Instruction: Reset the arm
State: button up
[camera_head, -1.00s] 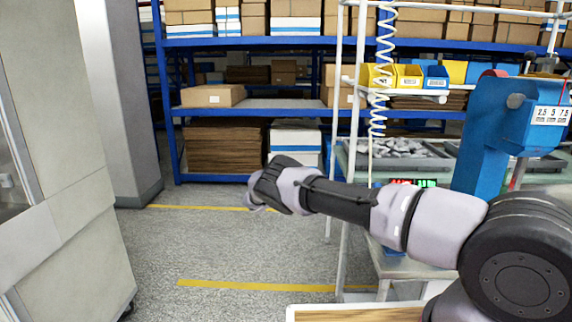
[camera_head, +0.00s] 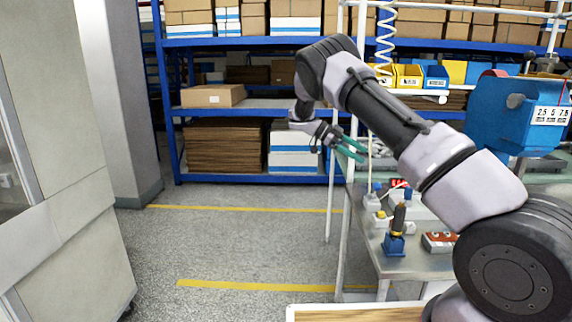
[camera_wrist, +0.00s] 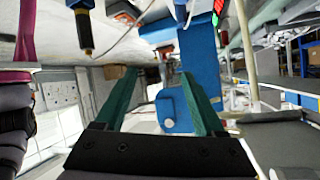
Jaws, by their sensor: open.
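My arm (camera_head: 385,115) is raised, bent at the elbow, and reaches left from the lower right of the head view.
The metal workbench (camera_head: 405,262) holds a blue holder with a dark-handled tool (camera_head: 396,232), a red-and-white box (camera_head: 440,242) and small knobbed units. A blue machine (camera_head: 510,112) stands at right. A blue shelf (camera_head: 250,41) stands behind. The floor at left centre is clear.

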jog(key=s+d+r+n+t+y, duration=0.2)
jog(key=s+r+n+y, duration=0.3)
jog(key=s+r, duration=0.3)
jog(key=s+d+r+n+t+y, duration=0.1)
jog(key=s+d+r+n+y, duration=0.3)
jog(key=s+r, duration=0.45)
jog(key=s+a+r+n+t+y, duration=0.2)
jog(key=s+a+n+t, duration=0.1)
jog(key=s, duration=0.7)
jog(key=s+a+r+n+t+y, duration=0.2)
jog(key=s+a+n+t+y, duration=0.1)
jog(key=s+n, duration=0.5)
jog(key=s+t, duration=0.1)
jog(key=s, duration=0.1)
jog(key=shift+s+r+t, duration=0.3)
jog(key=shift+s+t, duration=0.1)
jog(key=shift+d, duration=0.1)
jog(key=shift+c, duration=0.3)
